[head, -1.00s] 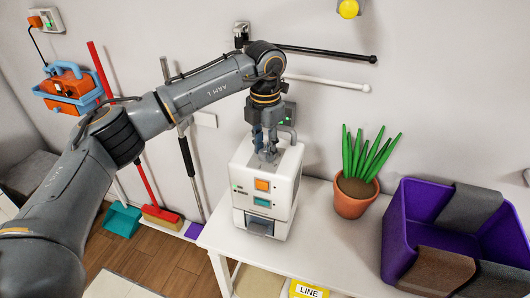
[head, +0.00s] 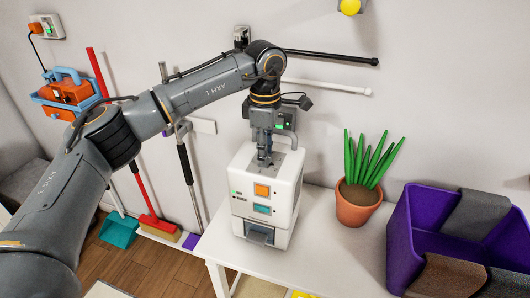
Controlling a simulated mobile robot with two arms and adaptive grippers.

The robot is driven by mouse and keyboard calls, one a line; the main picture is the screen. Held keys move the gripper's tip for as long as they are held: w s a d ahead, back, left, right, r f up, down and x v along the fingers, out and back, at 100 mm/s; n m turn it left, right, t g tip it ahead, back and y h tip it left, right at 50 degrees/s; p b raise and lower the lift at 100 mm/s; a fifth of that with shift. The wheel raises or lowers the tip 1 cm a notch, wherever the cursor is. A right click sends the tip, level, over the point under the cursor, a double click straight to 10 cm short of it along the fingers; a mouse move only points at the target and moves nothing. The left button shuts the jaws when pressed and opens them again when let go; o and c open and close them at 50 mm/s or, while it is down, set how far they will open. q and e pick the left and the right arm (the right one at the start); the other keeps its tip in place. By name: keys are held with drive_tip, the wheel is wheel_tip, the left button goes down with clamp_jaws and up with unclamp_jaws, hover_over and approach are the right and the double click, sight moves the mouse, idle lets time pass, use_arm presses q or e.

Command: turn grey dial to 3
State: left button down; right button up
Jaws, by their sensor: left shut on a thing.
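My left gripper (head: 264,152) points straight down onto the top of a white box-shaped machine (head: 250,189) on the white table. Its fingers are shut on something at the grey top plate. This is likely the grey dial, but the fingers hide it, and I cannot read any mark or number. The machine's front has an orange button (head: 262,190), a teal button (head: 262,209) and a grey tray at the bottom. My right gripper does not show.
A potted plant (head: 358,203) stands right of the machine, with a purple bin (head: 425,233) holding grey and brown cloths beyond it. Black and white wall rods (head: 330,57) run behind my arm. A broom (head: 150,213) and teal dustpan (head: 119,231) are at left. Table front is clear.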

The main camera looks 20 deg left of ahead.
use_arm(q)
drive_tip(key=m, duration=0.3)
drive_tip(key=shift+m, duration=0.3)
drive_tip(key=m, duration=0.3)
drive_tip(key=shift+m, duration=0.3)
drive_tip(key=m, duration=0.3)
drive_tip(key=shift+m, duration=2.2)
drive_tip(key=c, duration=1)
unclamp_jaws()
drive_tip(key=shift+r, duration=0.1)
